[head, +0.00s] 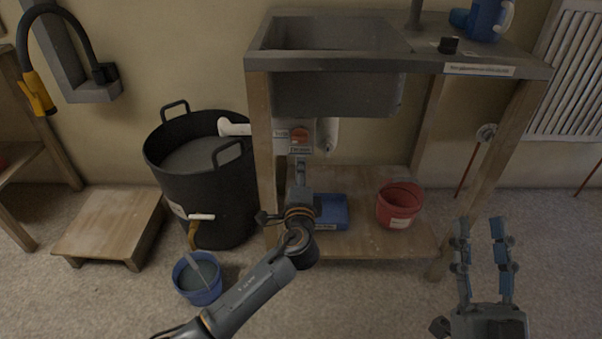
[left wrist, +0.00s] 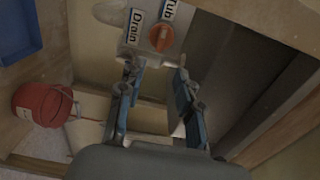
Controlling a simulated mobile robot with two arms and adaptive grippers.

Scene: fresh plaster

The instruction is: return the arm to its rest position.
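My left arm reaches in from the bottom of the head view. Its gripper (head: 300,168) is below the sink, just in front of a valve with an orange knob (head: 299,135). In the left wrist view the gripper's two blue-padded fingers (left wrist: 158,72) stand apart with nothing between them. The orange knob (left wrist: 162,38) shows just beyond the fingertips, between labels reading "Drain" and "Tub"; I cannot tell whether a finger touches it. My right gripper (head: 480,232) is at the lower right of the head view, fingers apart and empty.
The sink bench (head: 480,68) stands over the left gripper, with a wooden leg (head: 259,150) close to its left. A black tub (head: 205,210) and a blue bucket (head: 198,280) stand left. A blue tray (head: 333,212) and red bucket (head: 399,205) are on the lower shelf.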

